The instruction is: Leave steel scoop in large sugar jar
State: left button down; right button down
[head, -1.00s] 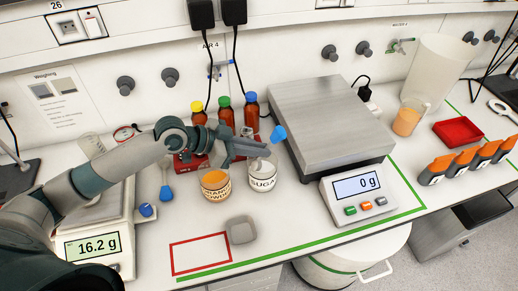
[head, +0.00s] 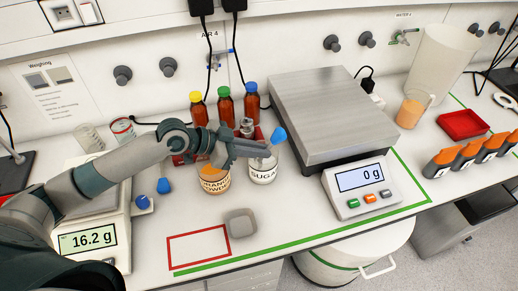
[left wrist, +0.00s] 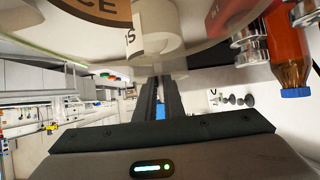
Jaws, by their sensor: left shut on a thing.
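The large sugar jar (head: 263,175), clear with a white label reading SUGAR, stands upright left of the big scale. My left gripper (head: 266,149) is right above its mouth, shut on the steel scoop, whose blue handle end (head: 279,135) sticks up past the fingertips. The scoop's steel lower part is mostly hidden by the gripper and jar rim; it seems to reach into the mouth. In the left wrist view, a bit of blue (left wrist: 160,111) shows between the fingers. My right gripper is not in view.
An orange powder jar (head: 215,184) stands close left of the sugar jar. Brown bottles (head: 224,105) stand behind. The large scale (head: 325,110) reads 0 g, the left balance (head: 88,240) 16.2 g. A grey dish (head: 241,223) lies in front, beside a red outline.

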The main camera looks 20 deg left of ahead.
pick_arm(q)
jog(key=c, duration=1.8)
grip_release()
jog(key=shift+a, duration=0.1)
jog(key=shift+b+v, duration=0.45)
jog(key=shift+v, duration=0.4)
jog(key=b+v, duration=0.5)
jog(key=v, duration=1)
jog(key=shift+s+a+b, duration=0.2)
jog(key=shift+b, duration=0.2)
jog(key=shift+r, duration=0.15)
jog(key=shift+r, duration=0.15)
